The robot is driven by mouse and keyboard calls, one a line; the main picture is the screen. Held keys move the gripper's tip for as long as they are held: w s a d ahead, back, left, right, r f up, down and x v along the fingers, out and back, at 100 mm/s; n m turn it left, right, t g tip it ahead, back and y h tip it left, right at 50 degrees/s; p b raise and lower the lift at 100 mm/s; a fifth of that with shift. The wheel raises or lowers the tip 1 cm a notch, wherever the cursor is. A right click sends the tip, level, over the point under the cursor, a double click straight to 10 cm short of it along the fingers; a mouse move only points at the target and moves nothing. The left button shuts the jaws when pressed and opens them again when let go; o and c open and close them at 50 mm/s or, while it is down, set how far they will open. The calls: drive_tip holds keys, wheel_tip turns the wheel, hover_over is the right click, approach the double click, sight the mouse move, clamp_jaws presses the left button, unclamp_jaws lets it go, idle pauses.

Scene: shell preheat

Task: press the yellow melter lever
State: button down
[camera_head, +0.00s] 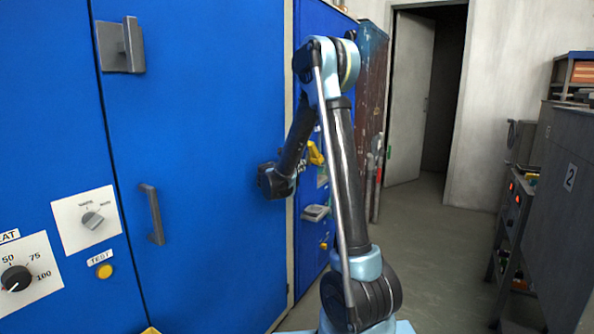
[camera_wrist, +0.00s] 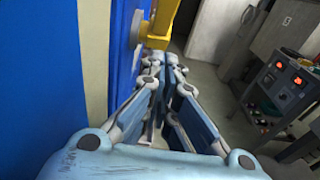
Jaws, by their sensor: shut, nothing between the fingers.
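The yellow lever (camera_head: 315,153) sticks out from the blue cabinet front, partly behind my arm in the head view. In the wrist view a yellow part, seemingly the same lever (camera_wrist: 158,30), stands just beyond my fingertips at the top. My gripper (camera_wrist: 163,62) is shut and empty, with its fingers pointing toward the lever along the blue panel. The fingertips look close beneath the yellow part; I cannot tell whether they touch it. In the head view my arm hides the gripper.
The blue cabinet (camera_head: 200,140) runs along the left, with a grey handle (camera_head: 152,214) and a black dial (camera_head: 16,278). A grey ledge (camera_head: 316,212) juts out below the lever. An open doorway (camera_head: 440,100) stands behind. Grey cabinets (camera_head: 560,200) line the right; the floor between is clear.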

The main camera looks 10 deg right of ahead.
sight(314, 156)
drive_tip(key=w+d, duration=0.1)
drive_tip(key=w, duration=0.1)
drive_tip(key=w+d+r, duration=0.1)
drive_tip(key=w+d, duration=0.1)
drive_tip(key=w+d+r, duration=0.1)
drive_tip(key=w, duration=0.1)
drive_tip(key=shift+d+r, duration=0.1)
drive_tip(key=shift+d, duration=0.1)
